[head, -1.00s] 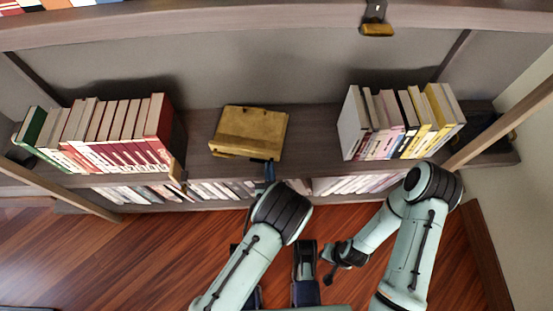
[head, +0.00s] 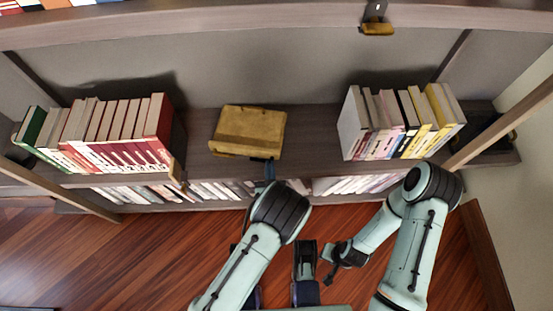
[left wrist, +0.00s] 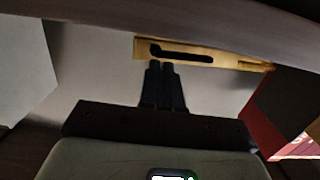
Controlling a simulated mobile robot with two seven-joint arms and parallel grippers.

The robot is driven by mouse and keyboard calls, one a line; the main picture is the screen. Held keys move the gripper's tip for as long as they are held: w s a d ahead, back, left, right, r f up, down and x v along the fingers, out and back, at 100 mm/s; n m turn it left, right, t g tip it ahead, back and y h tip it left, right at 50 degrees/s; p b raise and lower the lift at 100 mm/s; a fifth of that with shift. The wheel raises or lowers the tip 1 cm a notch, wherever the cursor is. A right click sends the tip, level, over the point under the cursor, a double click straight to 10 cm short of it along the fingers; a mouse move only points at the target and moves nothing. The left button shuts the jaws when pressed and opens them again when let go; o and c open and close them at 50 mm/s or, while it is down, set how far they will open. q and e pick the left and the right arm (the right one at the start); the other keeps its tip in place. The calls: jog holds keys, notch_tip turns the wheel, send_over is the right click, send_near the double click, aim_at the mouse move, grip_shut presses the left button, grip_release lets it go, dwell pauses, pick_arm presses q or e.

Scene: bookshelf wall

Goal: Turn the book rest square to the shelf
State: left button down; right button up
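The book rest (head: 248,131) is a yellow-brown slab lying on the shelf board between two rows of books. Its right side sits a little nearer the shelf's front edge, so it looks slightly turned. In the left wrist view its yellow edge with a dark slot (left wrist: 225,58) shows near the top. My left gripper (head: 268,162) is at the front right part of the rest, partly hidden by my arm. Its fingers (left wrist: 161,66) are together, with tips at or very near the rest; contact is unclear. My right gripper (head: 330,270) hangs low, away from the shelf.
Red and white books (head: 120,135) stand to the left of the rest; white and yellow books (head: 400,122) stand to the right. The shelf board (head: 315,130) is bare on both sides of the rest. An upper shelf (head: 220,22) runs overhead. More books fill the shelf below.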

aim_at(268, 153)
pick_arm(q)
jog(key=shift+w+a+b, duration=0.15)
jog(key=shift+w+b, duration=0.4)
jog(key=shift+w, duration=1.2)
jog(key=shift+s, duration=0.1)
jog(key=shift+s+p, duration=1)
jog(key=shift+s, duration=0.95)
